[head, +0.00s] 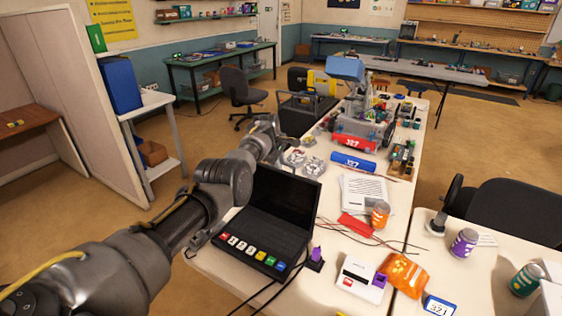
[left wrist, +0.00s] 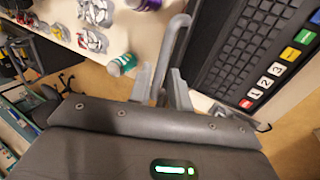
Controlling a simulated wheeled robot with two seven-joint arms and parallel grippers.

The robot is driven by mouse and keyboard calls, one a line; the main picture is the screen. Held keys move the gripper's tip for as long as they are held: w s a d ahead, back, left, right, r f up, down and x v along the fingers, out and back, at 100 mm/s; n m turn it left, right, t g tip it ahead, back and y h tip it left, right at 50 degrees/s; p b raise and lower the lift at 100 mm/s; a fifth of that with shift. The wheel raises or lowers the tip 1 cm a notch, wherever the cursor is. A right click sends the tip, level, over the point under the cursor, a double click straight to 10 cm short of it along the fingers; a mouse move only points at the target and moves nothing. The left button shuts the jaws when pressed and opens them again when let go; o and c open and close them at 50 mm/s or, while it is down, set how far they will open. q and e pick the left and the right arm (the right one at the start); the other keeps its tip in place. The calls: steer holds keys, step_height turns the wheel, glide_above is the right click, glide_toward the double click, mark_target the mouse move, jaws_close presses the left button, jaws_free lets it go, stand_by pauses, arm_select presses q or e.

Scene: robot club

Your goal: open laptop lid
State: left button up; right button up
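The laptop (head: 264,240) stands on the white table. Its black lid (head: 288,197) is raised, the dark screen facing me above the base with its row of coloured keys. The keyboard (left wrist: 255,45) fills the right of the left wrist view. My left gripper (head: 268,140) is by the lid's upper left side in the head view; the arm and lid partly cover that area. In the left wrist view the grey fingers (left wrist: 163,85) lie beside the keyboard with a pale grey bar between them. I cannot tell whether they grip or touch the lid. My right gripper is not in view.
Behind the laptop are small wheels (head: 302,163), a blue roll (head: 353,161) and a robot (head: 355,125). A green can (left wrist: 122,64) is near the left fingers.

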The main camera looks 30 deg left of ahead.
arm_select(q)
steer(key=shift+o, duration=1.2)
steer(key=shift+a, duration=0.1)
steer(key=shift+r, duration=0.15)
steer(key=shift+r+p, duration=0.5)
steer(key=shift+p, duration=0.05)
steer(key=shift+p+v, duration=0.75)
steer(key=shift+v, duration=0.3)
steer(key=b+v, duration=0.2)
steer(key=v, duration=0.5)
steer(key=shift+s+r, duration=0.2)
steer(key=shift+s, duration=0.1)
steer(key=shift+f, duration=0.1)
